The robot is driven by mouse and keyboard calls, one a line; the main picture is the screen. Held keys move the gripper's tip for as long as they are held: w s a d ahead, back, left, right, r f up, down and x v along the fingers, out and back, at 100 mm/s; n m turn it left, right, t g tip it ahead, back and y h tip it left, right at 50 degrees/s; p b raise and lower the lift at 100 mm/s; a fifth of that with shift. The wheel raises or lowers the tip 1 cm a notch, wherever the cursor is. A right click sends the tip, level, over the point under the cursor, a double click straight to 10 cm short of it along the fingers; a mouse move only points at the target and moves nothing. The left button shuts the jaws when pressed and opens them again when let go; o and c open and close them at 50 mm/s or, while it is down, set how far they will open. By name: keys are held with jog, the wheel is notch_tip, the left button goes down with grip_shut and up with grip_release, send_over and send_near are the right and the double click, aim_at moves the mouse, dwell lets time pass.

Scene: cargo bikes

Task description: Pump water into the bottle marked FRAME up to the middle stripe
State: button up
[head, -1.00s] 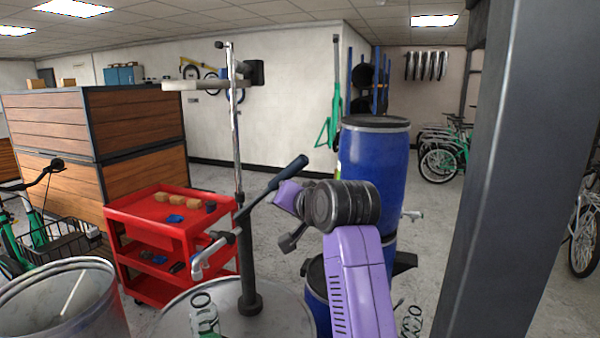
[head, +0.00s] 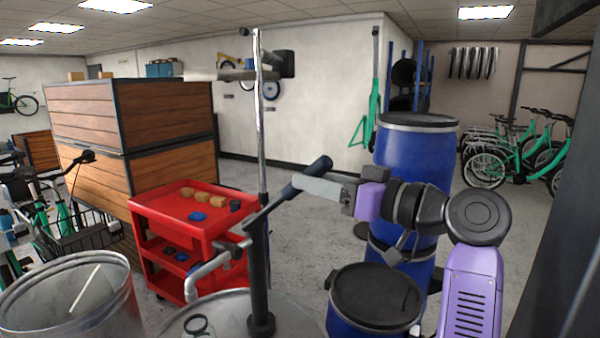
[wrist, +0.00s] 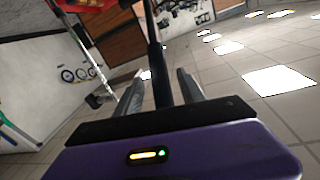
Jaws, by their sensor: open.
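The hand pump stands on a grey drum (head: 290,315). Its dark post (head: 259,280) carries a sloped lever with a blue-black grip (head: 310,176), and its grey spout (head: 207,272) bends down to the left. A bottle top with a dark ring (head: 198,325) shows below the spout at the bottom edge; its body, mark, stripes and water level are out of view. My gripper (head: 308,187) is at the lever near its grip end. In the wrist view my open fingers (wrist: 158,82) lie either side of the dark lever (wrist: 158,62); I cannot tell whether they touch it.
An open metal drum (head: 65,300) stands at left, with a red cart (head: 185,235) behind it. Blue barrels (head: 415,155) stand behind my arm, and a lower one with a black lid (head: 375,298) is beside the pump drum. A dark post (head: 565,220) rises at right.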

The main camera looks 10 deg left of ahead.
jog(key=p, duration=0.1)
send_over(280, 201)
jog(key=d, duration=0.3)
jog(key=shift+w+a, duration=0.15)
grip_shut()
dwell(1.0)
